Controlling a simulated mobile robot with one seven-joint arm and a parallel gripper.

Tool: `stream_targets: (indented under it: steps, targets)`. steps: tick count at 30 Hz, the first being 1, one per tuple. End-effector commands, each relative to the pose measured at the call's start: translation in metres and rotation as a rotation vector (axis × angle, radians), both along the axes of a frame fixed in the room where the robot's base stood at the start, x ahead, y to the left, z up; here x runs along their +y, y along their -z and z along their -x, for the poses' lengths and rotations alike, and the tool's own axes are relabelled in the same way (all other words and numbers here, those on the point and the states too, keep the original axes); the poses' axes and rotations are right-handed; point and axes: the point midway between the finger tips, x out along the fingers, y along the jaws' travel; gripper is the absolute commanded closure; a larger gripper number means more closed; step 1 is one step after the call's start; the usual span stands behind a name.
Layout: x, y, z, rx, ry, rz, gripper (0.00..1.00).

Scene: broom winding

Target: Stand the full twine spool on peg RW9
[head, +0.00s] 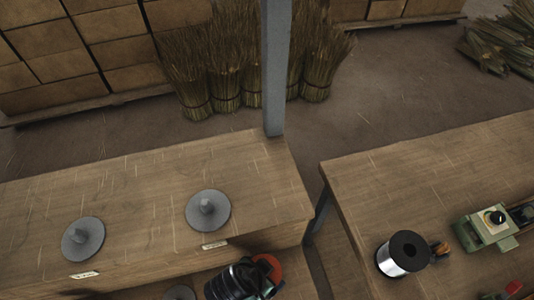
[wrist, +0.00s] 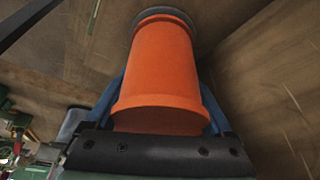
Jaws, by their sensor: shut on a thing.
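My gripper (wrist: 161,88) is shut on an orange spool (wrist: 158,62), with a blue finger on each side of it in the wrist view. The spool's orange rim (head: 270,264) shows beside my dark wrist at the bottom of the head view. A grey disc shows at the spool's far end in the wrist view; I cannot tell whether it touches. Two grey pegs on round bases stand empty on the left bench: one at the left (head: 83,239), one in the middle (head: 208,210). A third grey base (head: 180,293) is partly cut off. I cannot read the peg labels.
White labels (head: 85,275) and (head: 215,245) sit near the front of the left bench (head: 135,200). A gap separates it from the right bench (head: 370,190), which holds a silver and black spool (head: 392,262) and a green device (head: 487,231). A grey post (head: 275,70) rises behind.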

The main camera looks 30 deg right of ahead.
Motion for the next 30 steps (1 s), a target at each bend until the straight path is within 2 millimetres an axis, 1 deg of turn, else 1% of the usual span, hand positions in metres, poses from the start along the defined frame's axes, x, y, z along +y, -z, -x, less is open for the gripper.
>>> stream_targets:
  steps: [11,12,13,22,30]
  targets:
    - [0.0,0.008,0.0,0.0,0.001,0.0,0.68]
    - [0.0,0.007,0.0,0.0,0.001,0.0,0.07]
    - [0.0,0.007,0.0,0.0,0.001,0.0,0.01]
    - [0.0,0.006,0.0,0.0,0.0,0.0,0.01]
    - [0.007,-0.015,0.002,0.0,0.0,0.0,0.01]
